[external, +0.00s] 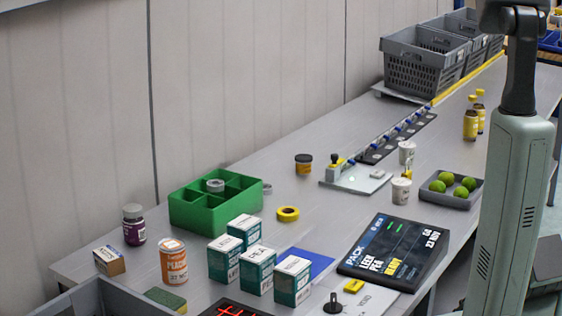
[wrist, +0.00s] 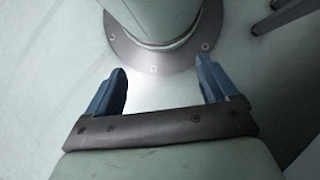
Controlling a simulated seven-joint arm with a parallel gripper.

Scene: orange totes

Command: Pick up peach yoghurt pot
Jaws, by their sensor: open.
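The peach yoghurt pot (external: 174,264) is an orange pot with a white band and "PEACH" lettering. It stands upright near the front left of the grey table in the external view. My gripper (wrist: 161,66) is open and empty in the wrist view, its two blue fingers spread apart. The wrist view shows only parts of my own arm and pale floor, not the pot. The gripper itself is outside the external view, where only my arm shows at the right, far from the pot.
A dark purple-labelled jar (external: 134,225) and a small brown box (external: 109,261) stand left of the pot. Several teal-white cartons (external: 224,260) stand to its right. A green divided tray (external: 200,215) is behind it, a green-brown sponge (external: 166,298) and grey bin (external: 90,298) in front.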

